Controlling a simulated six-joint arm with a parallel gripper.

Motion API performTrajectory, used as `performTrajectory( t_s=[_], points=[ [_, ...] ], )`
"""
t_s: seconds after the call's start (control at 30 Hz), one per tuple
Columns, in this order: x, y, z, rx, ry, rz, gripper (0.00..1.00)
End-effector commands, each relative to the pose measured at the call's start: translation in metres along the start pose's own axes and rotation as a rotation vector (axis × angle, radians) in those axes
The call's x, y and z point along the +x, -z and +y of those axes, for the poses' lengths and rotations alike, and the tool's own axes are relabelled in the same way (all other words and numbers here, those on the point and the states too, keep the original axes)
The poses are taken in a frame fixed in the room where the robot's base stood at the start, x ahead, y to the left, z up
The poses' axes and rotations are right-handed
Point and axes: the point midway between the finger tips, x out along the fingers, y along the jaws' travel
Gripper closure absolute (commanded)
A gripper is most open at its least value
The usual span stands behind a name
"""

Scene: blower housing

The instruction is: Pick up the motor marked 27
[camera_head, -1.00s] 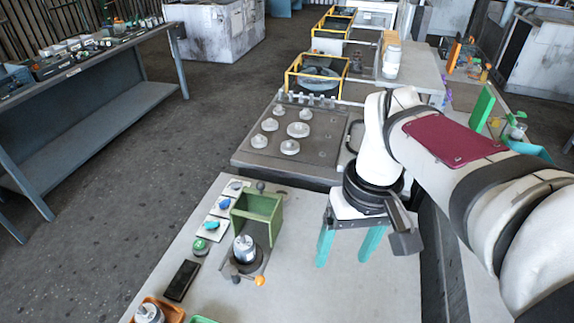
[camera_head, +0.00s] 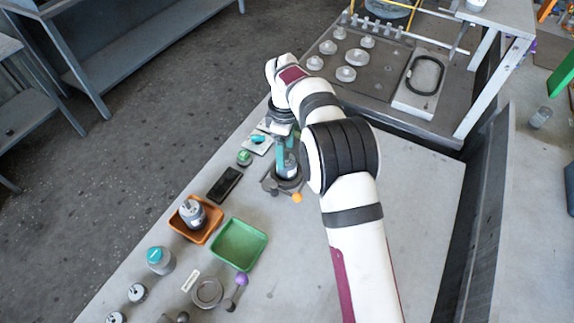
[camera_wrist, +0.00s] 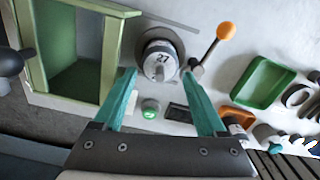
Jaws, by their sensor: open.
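The motor marked 27 (camera_wrist: 158,62) is a silver-grey cylinder with a dark number on its top band. It sits upright in a dark round fixture that has a lever with an orange knob (camera_wrist: 226,30). In the head view the motor (camera_head: 291,165) is partly hidden by my arm and fingers. My gripper (camera_wrist: 159,76) is open, with its two teal fingers apart and the motor showing between and beyond the tips. I cannot tell whether the fingers touch it. In the head view the gripper (camera_head: 283,150) is right at the fixture.
A green open box (camera_wrist: 75,50) stands close beside the fixture. An orange tray (camera_head: 213,236) holds another motor (camera_head: 192,213), with an empty green tray (camera_head: 239,244) next to it. A black flat block (camera_head: 224,184) lies near. The table right of my arm is clear.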

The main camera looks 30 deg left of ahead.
Motion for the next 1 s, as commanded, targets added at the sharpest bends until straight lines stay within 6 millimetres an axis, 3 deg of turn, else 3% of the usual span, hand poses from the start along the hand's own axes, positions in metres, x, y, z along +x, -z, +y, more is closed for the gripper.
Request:
performTrajectory(
  t_s=[0.1, 0.2, 0.43, 0.83, 1.0],
  points=[
    [0.025, -0.003, 0.0, 0.001, 0.004, -0.001, 0.26],
    [0.036, -0.003, 0.0, 0.001, 0.002, 0.001, 0.26],
    [0.038, -0.002, 0.0, 0.001, 0.001, 0.002, 0.28],
    [0.037, -0.003, 0.0, 0.001, 0.001, 0.002, 1.0],
    [0.037, -0.002, 0.001, 0.001, -0.001, 0.002, 1.0]
  ],
)
